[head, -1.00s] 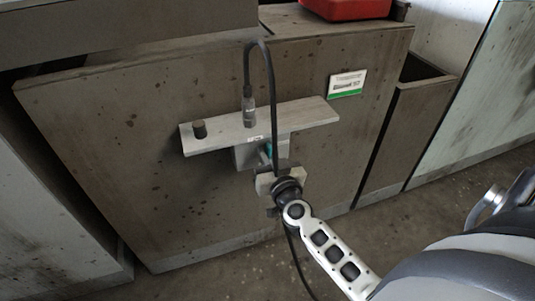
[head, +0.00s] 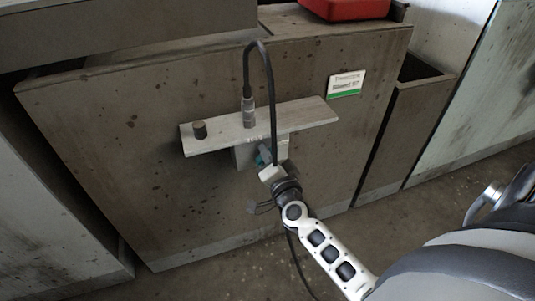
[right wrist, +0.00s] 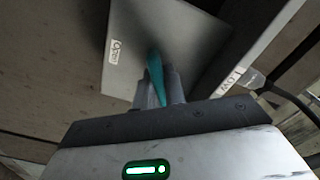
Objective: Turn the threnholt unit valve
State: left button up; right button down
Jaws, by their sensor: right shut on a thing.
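The valve's teal handle (head: 262,157) sits at a grey box (head: 244,156) under a shelf on the brown housing. My right gripper (head: 267,166) is at the handle, reaching up from the lower right. In the right wrist view the teal handle (right wrist: 156,80) stands between the fingers of my right gripper (right wrist: 165,86), which are shut on it, and the handle looks tilted. Behind it is a grey plate (right wrist: 185,40) with a small white label. A second label, seemingly reading "LOW", is on the edge at right. My left gripper is not in view.
A black cable (head: 273,90) loops down close to my wrist. A white-green sign (head: 346,84) is at right; a red box (head: 345,8) stands on top.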

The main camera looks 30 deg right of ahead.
jog(key=m, duration=0.3)
jog(key=shift+f+m, duration=0.1)
jog(key=shift+m, duration=0.2)
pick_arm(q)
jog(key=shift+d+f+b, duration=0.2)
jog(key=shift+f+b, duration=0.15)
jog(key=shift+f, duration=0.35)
pick_arm(e)
jog(key=shift+m, duration=1.6)
jog(key=c, duration=1.5)
grip_release()
jog(key=shift+o, duration=0.2)
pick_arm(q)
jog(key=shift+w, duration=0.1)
pick_arm(e)
jog(key=shift+s, duration=0.15)
